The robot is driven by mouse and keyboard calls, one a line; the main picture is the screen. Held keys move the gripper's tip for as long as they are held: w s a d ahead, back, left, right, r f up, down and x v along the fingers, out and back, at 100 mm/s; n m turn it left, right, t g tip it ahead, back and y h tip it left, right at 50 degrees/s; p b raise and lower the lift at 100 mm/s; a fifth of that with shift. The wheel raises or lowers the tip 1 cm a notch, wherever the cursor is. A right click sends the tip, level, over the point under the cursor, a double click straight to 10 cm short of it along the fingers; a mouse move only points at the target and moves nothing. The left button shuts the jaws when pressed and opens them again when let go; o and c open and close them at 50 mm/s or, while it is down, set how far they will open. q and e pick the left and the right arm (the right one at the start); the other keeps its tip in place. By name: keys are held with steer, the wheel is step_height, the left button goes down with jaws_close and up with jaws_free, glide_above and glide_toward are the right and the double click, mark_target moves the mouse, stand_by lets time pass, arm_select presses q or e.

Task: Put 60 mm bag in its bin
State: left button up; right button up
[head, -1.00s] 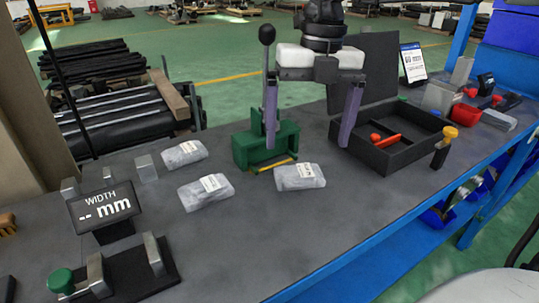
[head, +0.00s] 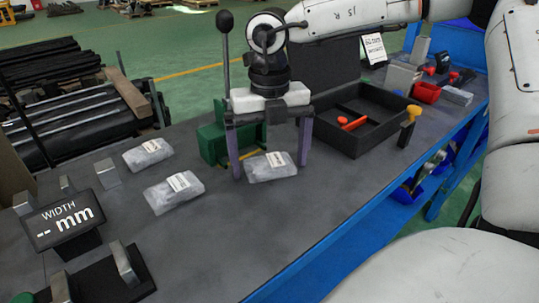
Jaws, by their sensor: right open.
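Three clear bags with white labels lie on the grey bench: one at the back left (head: 148,153), one in front of it (head: 173,192) and one to the right (head: 270,168). The label print is too small to read, so I cannot tell which is the 60 mm bag. My right gripper (head: 269,171) is open and points down, its purple fingers on either side of the right bag. I cannot tell whether they touch it. A black divided box (head: 387,139) holds a red-orange item (head: 353,124). My left gripper is not in view.
A width display (head: 64,219) reading "-- mm" stands at the left by a metal-jawed fixture (head: 125,266). A green lever device (head: 212,143) stands behind the gripper. A yellow-topped tool (head: 409,122) is beside the box. The front middle of the bench is clear.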

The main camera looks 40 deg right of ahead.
steer(key=c, duration=1.4)
steer(key=shift+r, duration=0.1)
